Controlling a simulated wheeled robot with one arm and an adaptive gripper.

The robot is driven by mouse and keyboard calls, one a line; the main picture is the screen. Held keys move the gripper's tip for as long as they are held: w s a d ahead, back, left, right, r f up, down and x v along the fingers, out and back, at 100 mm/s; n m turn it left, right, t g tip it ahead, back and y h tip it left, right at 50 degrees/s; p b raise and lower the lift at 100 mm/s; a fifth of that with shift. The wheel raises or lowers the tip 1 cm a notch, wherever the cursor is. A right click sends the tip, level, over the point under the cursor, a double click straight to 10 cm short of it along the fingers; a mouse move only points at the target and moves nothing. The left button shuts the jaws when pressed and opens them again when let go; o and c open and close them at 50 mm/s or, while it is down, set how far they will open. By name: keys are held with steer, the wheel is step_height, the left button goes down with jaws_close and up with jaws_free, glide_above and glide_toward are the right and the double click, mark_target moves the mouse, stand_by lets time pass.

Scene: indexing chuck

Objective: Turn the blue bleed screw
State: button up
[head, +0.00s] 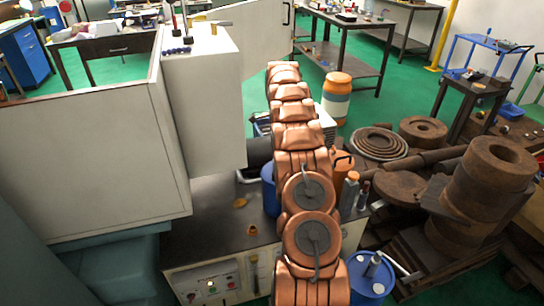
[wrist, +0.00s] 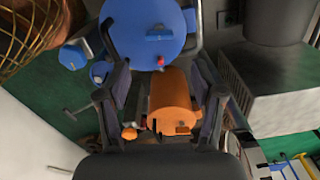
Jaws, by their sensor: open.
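I cannot identify the blue bleed screw for certain. In the wrist view, a large round blue body (wrist: 140,35) with a small red part (wrist: 159,61) lies beyond my gripper (wrist: 155,85). Smaller blue parts (wrist: 72,57) show at its left. My gripper's two dark fingers are spread apart, with nothing visibly held. An orange container (wrist: 172,100) shows between and beyond the fingers; its distance from them is hard to tell. In the head view my copper arm runs up the middle and hides what is behind it; my gripper is not visible there.
A cream machine cabinet (head: 205,110) stands left of my arm, above a grey bench top (head: 225,215). A blue drum (head: 370,280) stands at the lower right. Rusty round parts (head: 490,170) crowd the right. Green floor (head: 245,60) is open farther back.

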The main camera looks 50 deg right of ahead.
steer(key=f, duration=0.2)
steer(key=f+p, duration=0.1)
steer(key=f, duration=0.1)
steer(key=a+f, duration=0.1)
steer(key=f, duration=0.2)
steer(key=shift+w+f+p, duration=0.1)
steer(key=shift+w+p, duration=0.25)
steer(key=shift+p, duration=0.05)
steer(key=c, duration=1.1)
steer(key=shift+c, duration=0.2)
